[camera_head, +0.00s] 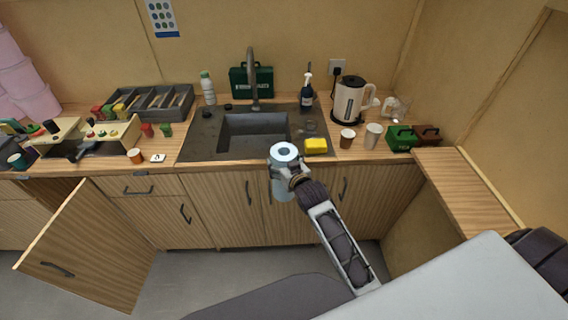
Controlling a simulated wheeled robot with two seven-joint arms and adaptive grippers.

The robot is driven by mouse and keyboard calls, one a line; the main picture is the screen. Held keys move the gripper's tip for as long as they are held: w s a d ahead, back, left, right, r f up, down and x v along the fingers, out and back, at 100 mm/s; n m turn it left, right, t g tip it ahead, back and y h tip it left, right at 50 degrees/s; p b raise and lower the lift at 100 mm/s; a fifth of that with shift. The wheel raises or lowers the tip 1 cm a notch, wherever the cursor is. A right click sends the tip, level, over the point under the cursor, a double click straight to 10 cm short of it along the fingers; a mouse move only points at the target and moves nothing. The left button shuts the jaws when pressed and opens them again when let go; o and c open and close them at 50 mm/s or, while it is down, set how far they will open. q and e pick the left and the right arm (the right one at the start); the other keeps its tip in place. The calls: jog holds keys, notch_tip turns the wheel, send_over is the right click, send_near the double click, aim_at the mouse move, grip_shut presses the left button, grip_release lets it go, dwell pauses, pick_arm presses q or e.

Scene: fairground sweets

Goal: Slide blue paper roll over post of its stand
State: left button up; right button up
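The blue paper roll (282,188), pale blue-white with a dark hole in its top end, is upright just in front of the counter's front edge, below the sink. My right gripper (289,174) reaches it from the lower right and appears shut around its side; its fingers are partly hidden against the roll. I cannot make out the roll's stand or its post in this view. My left gripper is not in view.
The sink (254,132) lies behind the roll, with a yellow sponge (316,146) to its right. Cups (347,138) and a kettle (350,100) stand farther right. A cabinet door (88,248) hangs open at lower left. A wooden side shelf (470,190) is bare.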

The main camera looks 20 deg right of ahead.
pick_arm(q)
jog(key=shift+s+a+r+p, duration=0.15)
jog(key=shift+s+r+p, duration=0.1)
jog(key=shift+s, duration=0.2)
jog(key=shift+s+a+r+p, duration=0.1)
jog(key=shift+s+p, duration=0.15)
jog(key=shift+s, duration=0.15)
